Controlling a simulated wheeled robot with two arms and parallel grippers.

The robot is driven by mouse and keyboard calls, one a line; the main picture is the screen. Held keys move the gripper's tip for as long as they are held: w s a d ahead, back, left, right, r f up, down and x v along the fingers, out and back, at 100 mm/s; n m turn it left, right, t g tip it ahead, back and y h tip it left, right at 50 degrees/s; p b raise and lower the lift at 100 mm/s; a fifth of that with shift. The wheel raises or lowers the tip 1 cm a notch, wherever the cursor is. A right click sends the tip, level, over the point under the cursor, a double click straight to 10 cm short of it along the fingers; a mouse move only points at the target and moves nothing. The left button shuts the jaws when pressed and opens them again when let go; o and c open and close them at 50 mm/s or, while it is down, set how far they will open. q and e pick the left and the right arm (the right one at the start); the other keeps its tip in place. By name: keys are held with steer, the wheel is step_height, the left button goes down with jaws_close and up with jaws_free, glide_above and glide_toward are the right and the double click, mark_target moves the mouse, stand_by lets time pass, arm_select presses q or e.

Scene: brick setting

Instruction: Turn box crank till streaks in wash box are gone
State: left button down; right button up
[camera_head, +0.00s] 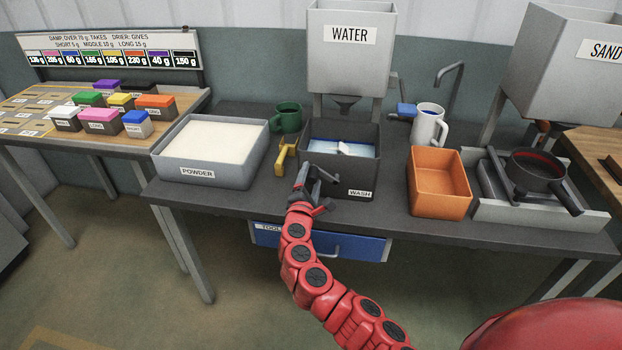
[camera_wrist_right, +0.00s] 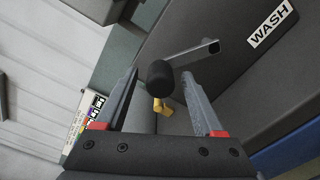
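The dark wash box (camera_head: 365,181) stands mid-table under the water hopper. Inside is bluish liquid (camera_head: 362,150) with paler patches and a small white piece; I cannot tell clearly which are streaks. The crank, with a grey arm (camera_wrist_right: 192,47) and black knob (camera_wrist_right: 160,75), is on the box's outer side. My right gripper (camera_head: 302,178) is at the box's near left corner. In the right wrist view its fingers (camera_wrist_right: 160,80) stand apart on either side of the knob, with narrow gaps showing. My left gripper is not in view.
A yellow tool (camera_head: 284,157) and green mug (camera_head: 288,117) are close left of the box, beside the powder tray (camera_head: 207,179). An orange bin (camera_head: 438,190) and white mug (camera_head: 428,124) are to the right. The water hopper (camera_head: 350,62) hangs above; a blue drawer (camera_head: 345,247) is below.

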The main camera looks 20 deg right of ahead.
steer(key=b+v, duration=0.2)
steer(key=v, duration=1.5)
steer(key=shift+s, duration=0.25)
stand_by(0.4)
steer(key=w+d+n+p, duration=0.1)
steer(key=w+d+n, duration=0.2)
steer(key=w, duration=0.2)
steer(key=w+d+n+p, duration=0.2)
steer(key=w+d+n, duration=0.1)
steer(key=w+n, duration=0.1)
steer(key=w+d+n+p, duration=0.1)
steer(key=w+d+n, duration=0.2)
steer(key=w, duration=0.3)
steer(key=shift+d+r+n, duration=0.1)
steer(key=shift+d+n, duration=0.05)
steer(key=shift+n, duration=0.25)
steer(key=shift+c, duration=0.2)
jaws_close()
